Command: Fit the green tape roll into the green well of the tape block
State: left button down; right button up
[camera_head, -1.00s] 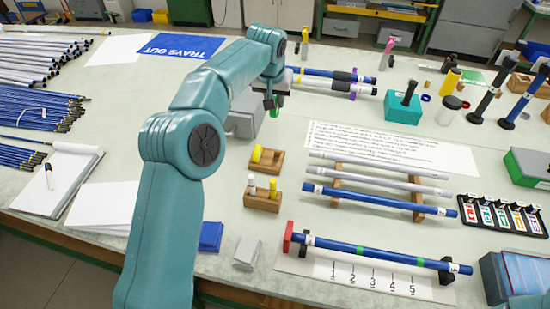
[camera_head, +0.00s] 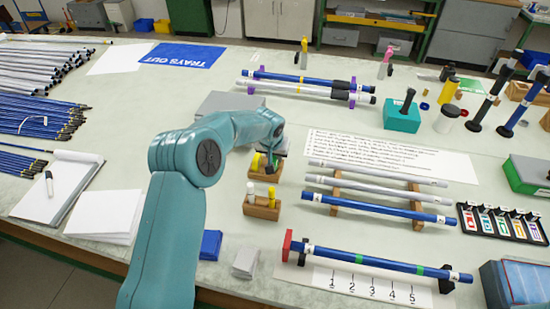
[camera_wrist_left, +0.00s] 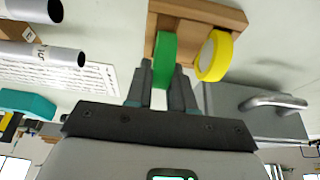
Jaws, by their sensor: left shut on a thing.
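My left gripper (camera_head: 274,158) is at the tape block (camera_head: 262,175), over its right side in the head view. In the left wrist view the gripper (camera_wrist_left: 162,76) is shut on the green tape roll (camera_wrist_left: 164,50), which stands on edge between the fingers. The roll overlaps the wooden tape block (camera_wrist_left: 200,12) there, beside the yellow tape roll (camera_wrist_left: 214,57), which sits in the block. The green well is hidden behind the roll, so I cannot tell how deep the roll sits. My right gripper is not in view.
A wooden block with a white and a yellow peg (camera_head: 262,205) stands just in front of the tape block. A grey case with a handle (camera_wrist_left: 262,108) is close by. Rods on a rack (camera_head: 380,194) lie to the right.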

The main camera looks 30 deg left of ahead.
pick_arm(q)
jog(key=shift+f, duration=0.9)
jog(key=shift+f+b, duration=0.2)
jog(key=shift+b, duration=0.1)
jog(key=c, duration=1)
grip_release()
jog(key=shift+r+p, duration=0.35)
jog(key=shift+r, duration=0.15)
jog(key=b+v, duration=0.1)
jog(key=v, duration=1)
jog(key=shift+s+r+b, duration=0.2)
jog(key=shift+r+b, duration=0.05)
jog(key=shift+b, duration=0.1)
